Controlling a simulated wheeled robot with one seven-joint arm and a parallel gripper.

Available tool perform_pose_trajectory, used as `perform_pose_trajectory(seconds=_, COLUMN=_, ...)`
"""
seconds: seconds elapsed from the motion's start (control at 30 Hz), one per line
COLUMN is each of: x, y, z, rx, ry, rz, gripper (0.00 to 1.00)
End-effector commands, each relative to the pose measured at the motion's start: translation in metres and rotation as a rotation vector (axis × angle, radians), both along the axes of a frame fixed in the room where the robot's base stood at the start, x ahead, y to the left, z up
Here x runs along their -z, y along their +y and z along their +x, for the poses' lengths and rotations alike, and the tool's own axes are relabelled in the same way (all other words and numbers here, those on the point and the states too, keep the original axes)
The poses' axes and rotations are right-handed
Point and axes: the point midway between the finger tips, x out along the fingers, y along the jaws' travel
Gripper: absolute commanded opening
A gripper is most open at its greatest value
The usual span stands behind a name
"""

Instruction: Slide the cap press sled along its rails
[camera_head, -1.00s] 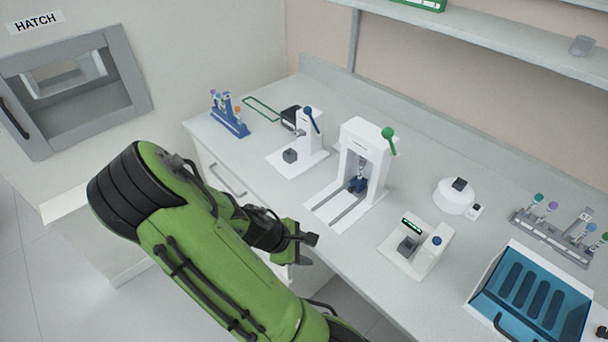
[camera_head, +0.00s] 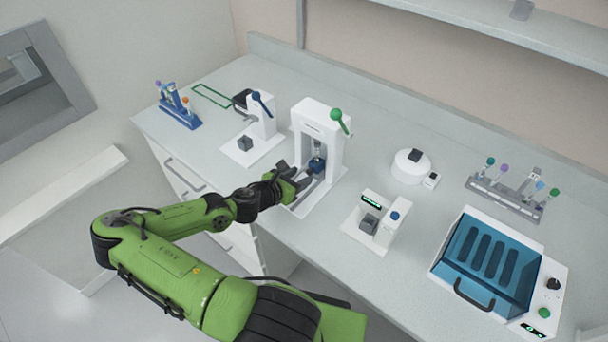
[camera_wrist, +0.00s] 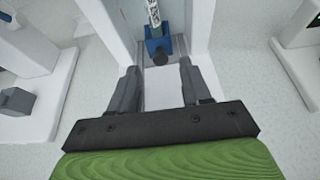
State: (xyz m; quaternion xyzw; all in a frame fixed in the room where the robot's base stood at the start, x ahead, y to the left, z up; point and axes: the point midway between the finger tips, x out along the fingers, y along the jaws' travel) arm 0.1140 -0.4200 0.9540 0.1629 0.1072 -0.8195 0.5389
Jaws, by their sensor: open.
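The cap press (camera_head: 318,128) is a white frame with a green-knobbed lever, standing on a white base with rails. Its small blue sled (camera_head: 317,165) sits under the frame at the far end of the rails. In the wrist view the blue sled (camera_wrist: 158,46) has a dark round knob (camera_wrist: 160,58) facing me, with a tube standing in it. My gripper (camera_head: 300,176) is over the front of the base. In the wrist view my open gripper (camera_wrist: 160,82) has its fingers either side of the rail strip, just short of the knob. Nothing is between the fingers.
A blue-knobbed press (camera_head: 258,115) stands left, with a grey block (camera_head: 245,143) on its base. A small device with a green display (camera_head: 372,222) stands right. Tube racks (camera_head: 178,106) and a blue-lidded box (camera_head: 485,262) sit farther off.

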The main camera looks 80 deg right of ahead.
Motion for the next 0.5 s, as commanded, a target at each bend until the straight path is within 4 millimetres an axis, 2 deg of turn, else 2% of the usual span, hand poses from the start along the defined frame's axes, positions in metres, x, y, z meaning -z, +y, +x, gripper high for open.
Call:
perform_pose_trajectory(seconds=0.1, x=0.009, y=-0.018, z=-0.009, rx=0.001, ry=0.002, rz=0.0, gripper=0.48)
perform_pose_trajectory(seconds=0.2, x=0.012, y=-0.026, z=-0.012, rx=0.001, ry=0.001, rz=0.001, gripper=0.48)
perform_pose_trajectory(seconds=0.47, x=0.013, y=-0.029, z=-0.012, rx=-0.001, ry=0.0, rz=0.0, gripper=0.48)
perform_pose_trajectory(seconds=0.5, x=0.013, y=-0.029, z=-0.012, rx=0.0, ry=0.0, rz=0.0, gripper=0.45)
